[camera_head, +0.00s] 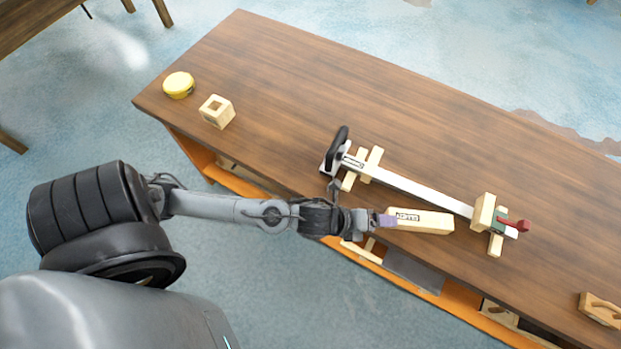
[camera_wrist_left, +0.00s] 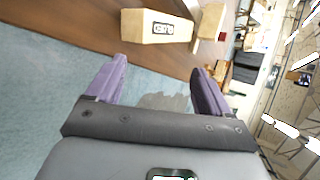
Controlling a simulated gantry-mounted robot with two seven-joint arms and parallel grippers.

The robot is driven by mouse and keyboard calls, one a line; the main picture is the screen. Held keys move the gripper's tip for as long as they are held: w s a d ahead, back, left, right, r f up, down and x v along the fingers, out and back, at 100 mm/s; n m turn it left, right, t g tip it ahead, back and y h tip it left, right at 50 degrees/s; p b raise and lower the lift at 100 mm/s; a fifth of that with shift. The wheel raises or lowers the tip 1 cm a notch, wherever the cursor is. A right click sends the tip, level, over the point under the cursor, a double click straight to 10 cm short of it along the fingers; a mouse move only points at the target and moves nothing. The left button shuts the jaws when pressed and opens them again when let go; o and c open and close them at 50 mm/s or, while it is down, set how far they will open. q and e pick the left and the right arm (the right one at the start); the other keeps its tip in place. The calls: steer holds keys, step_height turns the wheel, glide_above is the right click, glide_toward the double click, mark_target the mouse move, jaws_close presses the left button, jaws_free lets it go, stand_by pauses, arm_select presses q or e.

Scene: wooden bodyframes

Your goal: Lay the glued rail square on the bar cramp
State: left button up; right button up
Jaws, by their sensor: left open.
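The glued rail (camera_head: 422,221) is a pale wooden block with a dark printed label. It lies on the table just in front of the bar cramp, and it also shows in the left wrist view (camera_wrist_left: 155,27). The bar cramp (camera_head: 425,191) has a long light bar, a black handle at its left end and a red handle at its right end. It rests on pale wooden blocks. My left gripper (camera_head: 384,220) has purple fingers and is at the rail's left end. In the wrist view the gripper (camera_wrist_left: 155,85) is open, with nothing between its fingers. My right gripper is not in view.
A yellow round tin (camera_head: 178,85) and a hollow wooden block (camera_head: 217,111) stand at the table's left end. A slotted wooden piece (camera_head: 600,309) lies near the right front edge. The table (camera_head: 330,85) is clear behind the cramp. An orange shelf lies under the front edge.

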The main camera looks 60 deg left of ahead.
arm_select(q)
steer(key=s+a+n+g+y, duration=0.2)
steer(key=s+n, duration=0.5)
steer(key=n, duration=0.4)
steer(key=s+a+n+g+y, duration=0.1)
steer(key=s+a+n+g, duration=0.3)
steer(key=s+n, duration=0.3)
steer(key=a+n, duration=0.1)
steer(key=n, duration=0.4)
steer(key=shift+s+a+f+g+y, duration=0.2)
steer(key=shift+s+a+g+y, duration=0.1)
steer(key=shift+s+y, duration=0.1)
